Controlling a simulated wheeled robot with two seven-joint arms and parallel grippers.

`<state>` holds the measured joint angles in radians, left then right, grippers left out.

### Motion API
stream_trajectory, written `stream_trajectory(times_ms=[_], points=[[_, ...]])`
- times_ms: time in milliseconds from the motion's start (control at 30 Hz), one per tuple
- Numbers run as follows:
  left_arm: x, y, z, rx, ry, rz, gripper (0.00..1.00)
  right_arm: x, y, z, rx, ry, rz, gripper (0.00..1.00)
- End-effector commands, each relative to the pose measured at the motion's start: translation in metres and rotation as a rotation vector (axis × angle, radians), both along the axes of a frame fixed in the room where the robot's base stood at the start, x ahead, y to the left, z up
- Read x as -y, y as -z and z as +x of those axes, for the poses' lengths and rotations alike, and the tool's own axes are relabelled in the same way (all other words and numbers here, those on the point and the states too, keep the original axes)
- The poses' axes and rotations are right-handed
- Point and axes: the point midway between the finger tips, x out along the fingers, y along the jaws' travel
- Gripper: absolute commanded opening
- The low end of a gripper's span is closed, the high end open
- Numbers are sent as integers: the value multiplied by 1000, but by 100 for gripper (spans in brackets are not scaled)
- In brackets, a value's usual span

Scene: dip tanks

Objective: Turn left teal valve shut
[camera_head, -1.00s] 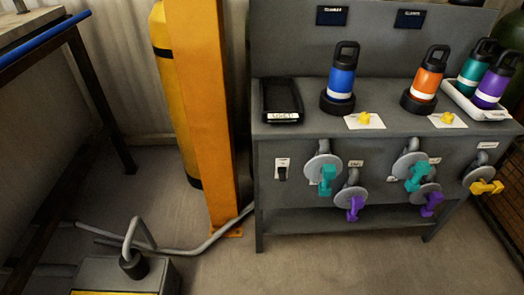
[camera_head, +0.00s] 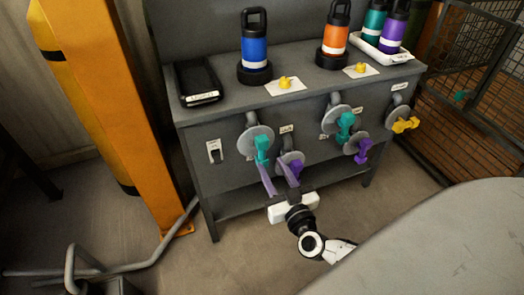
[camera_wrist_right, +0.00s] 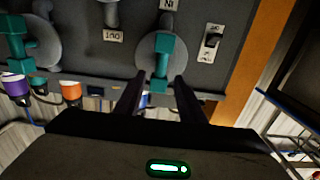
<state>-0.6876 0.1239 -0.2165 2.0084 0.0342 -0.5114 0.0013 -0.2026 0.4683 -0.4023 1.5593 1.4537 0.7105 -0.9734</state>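The left teal valve (camera_head: 262,150) is on the front of the grey bench, a teal handle on a round grey disc, its handle hanging roughly upright. In the right wrist view, which is upside down, the same valve (camera_wrist_right: 163,57) shows ahead, lined up with the gap between my fingers. My right gripper (camera_head: 279,174) is open, its two fingers pointing up toward the bench front just below that valve. I see no clear contact. The right teal valve (camera_head: 345,124) is further right. My left gripper is not in view.
A purple valve (camera_head: 290,163) sits close behind my right fingers, partly hidden. Another purple valve (camera_head: 362,151) and a yellow valve (camera_head: 405,125) are further right. A switch (camera_head: 214,151) is left. Bottles, including a blue one (camera_head: 255,45), stand on the bench top (camera_head: 225,112). An orange post (camera_head: 115,110) stands left.

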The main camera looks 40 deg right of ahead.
Motion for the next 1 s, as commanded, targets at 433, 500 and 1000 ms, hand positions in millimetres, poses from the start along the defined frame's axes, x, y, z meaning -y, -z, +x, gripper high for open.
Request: stream_trajectory(times_ms=[433,500,1000], points=[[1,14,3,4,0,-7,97,17,1,73,2,-2,0,36],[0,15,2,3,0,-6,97,18,1,77,0,-1,1,36],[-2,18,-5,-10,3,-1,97,19,0,81,-1,-3,2,9]])
